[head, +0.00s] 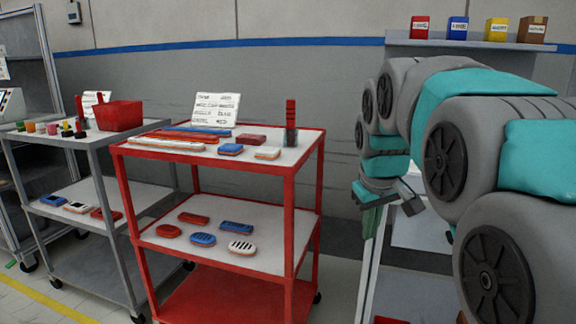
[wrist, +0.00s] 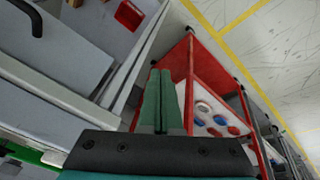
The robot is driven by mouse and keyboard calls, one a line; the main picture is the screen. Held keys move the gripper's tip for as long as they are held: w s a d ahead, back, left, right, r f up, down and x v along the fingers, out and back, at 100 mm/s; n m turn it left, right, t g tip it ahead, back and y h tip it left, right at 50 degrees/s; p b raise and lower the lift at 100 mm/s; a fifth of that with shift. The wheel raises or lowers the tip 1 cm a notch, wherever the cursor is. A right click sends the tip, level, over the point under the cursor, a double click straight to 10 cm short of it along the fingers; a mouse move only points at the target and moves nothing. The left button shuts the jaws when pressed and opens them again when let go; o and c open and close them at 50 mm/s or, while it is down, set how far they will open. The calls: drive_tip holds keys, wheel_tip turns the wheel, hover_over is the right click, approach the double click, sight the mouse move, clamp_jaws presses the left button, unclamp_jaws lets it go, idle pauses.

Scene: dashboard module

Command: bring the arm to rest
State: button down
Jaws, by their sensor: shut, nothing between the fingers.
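My gripper (wrist: 161,102) shows in the wrist view with its two green fingers side by side and closed, nothing between them. In the head view my arm, grey and teal, fills the right side, and my gripper (head: 370,220) hangs from its end, pointing down beside a pale-topped workstation. The fingertips there are partly hard to make out against the frame behind them.
A red cart (head: 290,215) with several parts on its shelves stands left of my gripper; it also shows in the wrist view (wrist: 190,75). A grey cart (head: 95,170) stands further left. A wall shelf (head: 450,42) holds small coloured boxes.

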drive_tip(key=s+f+m+g, duration=0.1)
drive_tip(key=s+f, duration=0.5)
drive_tip(key=s, duration=0.4)
drive_tip(key=s+f+m+g, duration=0.1)
drive_tip(key=s+f+g, duration=0.1)
drive_tip(key=s+f, duration=0.4)
drive_tip(key=s+a+f+m+g, duration=0.1)
drive_tip(key=s+f, duration=0.5)
drive_tip(key=s, duration=1)
drive_tip(key=shift+f+m+g+y, duration=0.3)
drive_tip(key=shift+f+g+y, duration=0.1)
drive_tip(key=shift+g, duration=0.3)
drive_tip(key=shift+a, duration=0.1)
